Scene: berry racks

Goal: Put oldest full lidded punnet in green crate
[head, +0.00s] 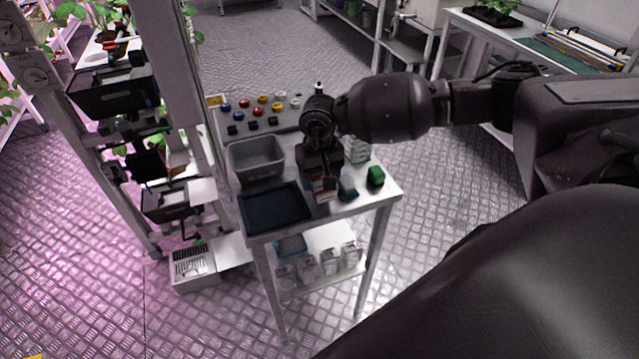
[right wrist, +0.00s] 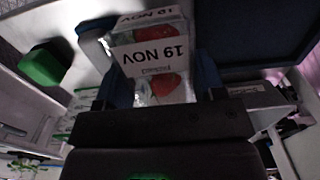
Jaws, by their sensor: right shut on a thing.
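My right gripper (head: 326,180) is over the small white table, shut on a clear punnet (head: 321,195) with red berries. In the right wrist view, the blue fingertips (right wrist: 164,86) grip the punnet (right wrist: 150,32) from both sides. Its white label reads 19 NOV, and strawberries show through. I cannot tell whether the punnet touches the tabletop. Stacked white-and-green boxes or punnets (head: 357,149) stand behind the gripper, partly hidden. Several clear punnets (head: 309,268) stand on the lower shelf; their dates are unreadable. I cannot make out a green crate. My left gripper is out of view.
A grey bin (head: 283,162) and a dark blue tray (head: 245,222) occupy the table's left side. Coloured knobs (head: 262,110) stand behind. A rack with black bins (head: 103,100) is at left.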

